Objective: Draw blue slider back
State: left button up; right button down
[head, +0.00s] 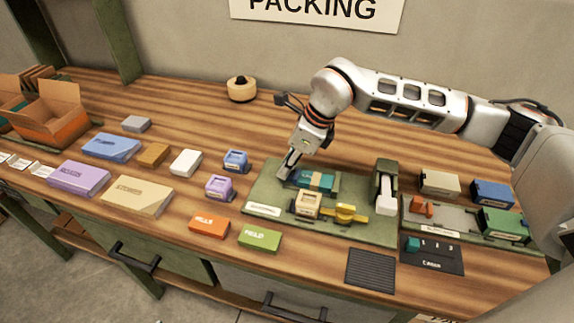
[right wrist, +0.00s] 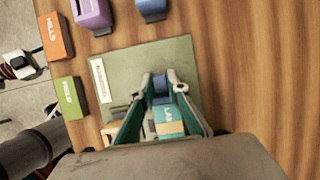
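A blue slider block (right wrist: 161,84) lies between the two fingertips of my right gripper (right wrist: 163,84) in the right wrist view. The fingertips are close to its two sides, but I cannot tell whether they press on it. Just below it there is a teal and tan labelled block (right wrist: 168,120). In the head view the teal block (head: 318,181) sits on the green board (head: 265,193), and my right gripper (head: 288,172) reaches down at its left end. The slider is largely hidden there. My left gripper is not in view.
A tan stamp block (head: 308,204), a yellow part (head: 346,213) and a white lever (head: 386,194) stand on the board. Purple (head: 220,187) and blue (head: 236,160) stampers stand to its left. A second tray (head: 452,219) holds several blocks at right. The wood behind the board is clear.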

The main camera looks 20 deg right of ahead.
aim_at(266, 173)
jog(key=shift+w+a+b, duration=0.15)
jog(key=shift+w+a, duration=0.4)
jog(key=shift+a, duration=0.25)
jog(key=shift+w+a+b, duration=0.15)
jog(key=shift+w+a, duration=0.4)
jog(key=shift+a, duration=0.25)
jog(key=c, duration=2.4)
grip_release()
jog(key=o, duration=0.4)
jog(key=shift+a, duration=0.1)
jog(key=shift+o, duration=0.2)
jog(key=v, duration=1.2)
jog(key=shift+s+f, duration=0.1)
jog(key=shift+s, duration=0.05)
